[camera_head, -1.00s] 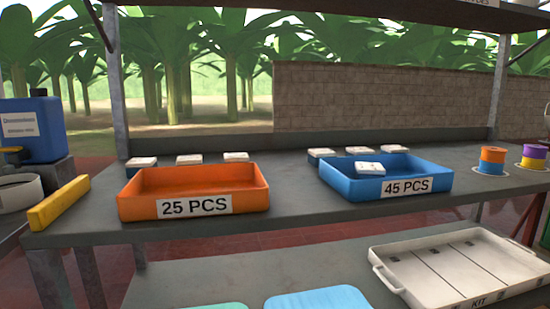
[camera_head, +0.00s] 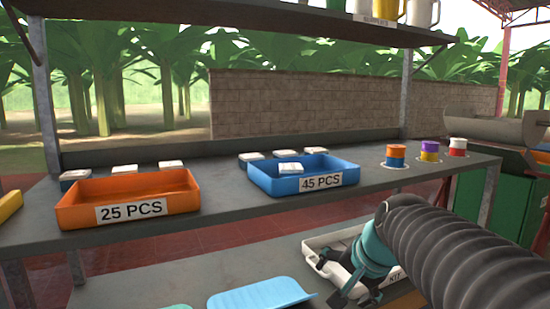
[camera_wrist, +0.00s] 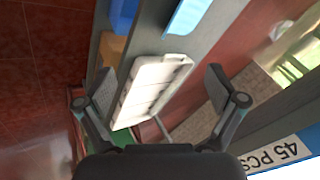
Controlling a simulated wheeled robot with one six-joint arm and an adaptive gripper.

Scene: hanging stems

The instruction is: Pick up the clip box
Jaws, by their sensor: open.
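Several small white-topped boxes that look like clip boxes stand on the upper bench. One box (camera_head: 289,168) sits in the blue tray (camera_head: 325,184) marked 45 PCS. Others stand behind that tray (camera_head: 251,157) and behind the orange tray (camera_head: 125,169) marked 25 PCS. My gripper (camera_head: 352,290) is at the lower right in the head view, over the white KIT tray, well below and in front of the blue tray. In the wrist view my gripper (camera_wrist: 158,88) is open and empty, with the KIT tray (camera_wrist: 176,60) beyond its fingers. No box shows there.
The orange tray (camera_head: 66,216) stands left of the blue one. Three coloured spool stacks (camera_head: 395,156) stand at the bench's right. The KIT tray (camera_head: 318,243) and a light-blue tray (camera_head: 262,296) lie on the lower shelf. An overhead shelf (camera_head: 220,14) spans the top.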

